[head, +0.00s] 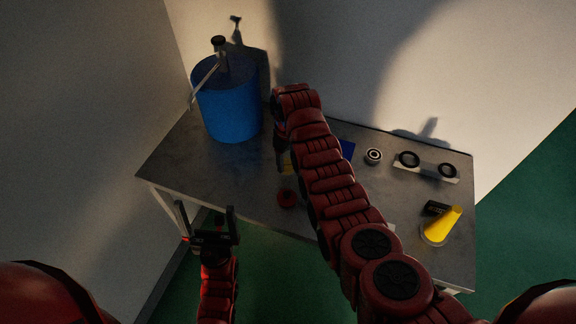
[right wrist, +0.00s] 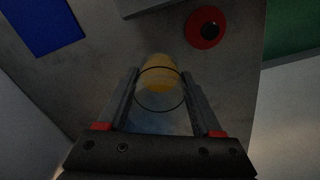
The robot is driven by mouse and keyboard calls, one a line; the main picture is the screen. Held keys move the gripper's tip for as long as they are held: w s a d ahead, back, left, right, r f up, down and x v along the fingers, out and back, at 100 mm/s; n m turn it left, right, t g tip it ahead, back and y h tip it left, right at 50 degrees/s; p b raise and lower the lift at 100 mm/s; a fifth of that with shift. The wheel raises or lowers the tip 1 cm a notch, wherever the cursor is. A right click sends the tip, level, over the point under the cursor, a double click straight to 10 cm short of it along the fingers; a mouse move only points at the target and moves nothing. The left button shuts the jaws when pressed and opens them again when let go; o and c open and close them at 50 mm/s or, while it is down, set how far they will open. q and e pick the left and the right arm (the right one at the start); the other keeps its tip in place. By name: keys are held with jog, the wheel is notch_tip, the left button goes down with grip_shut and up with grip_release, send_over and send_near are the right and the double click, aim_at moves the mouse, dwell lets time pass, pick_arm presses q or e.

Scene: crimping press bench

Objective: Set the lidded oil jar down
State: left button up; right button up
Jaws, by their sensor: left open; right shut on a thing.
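The oil jar (right wrist: 158,75) is clear, with yellow oil inside and a thin dark ring around it. My right gripper (right wrist: 161,84) is shut on it, one finger on each side. In the head view only a bit of yellow (head: 287,162) shows beside my right gripper (head: 282,158), mostly behind my arm. A red disc-shaped lid with a black knob (right wrist: 205,28) lies apart from the jar; it also shows in the head view (head: 287,197). I see no lid on the jar. Whether the jar touches the bench is unclear. My left gripper (head: 208,220) is open and empty before the bench's front edge.
The grey bench (head: 185,165) holds a blue drum (head: 228,108) at back left. The bench's left front is clear.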

aim_at(288, 166)
jog(key=shift+w, duration=0.2)
jog(key=shift+f, duration=0.1)
jog(key=shift+f+p, duration=0.55)
jog(key=shift+f, duration=0.05)
jog(key=shift+f+b, duration=0.4)
jog(key=shift+f, duration=0.7)
jog(key=shift+f, duration=0.15)
jog(key=o, duration=1.4)
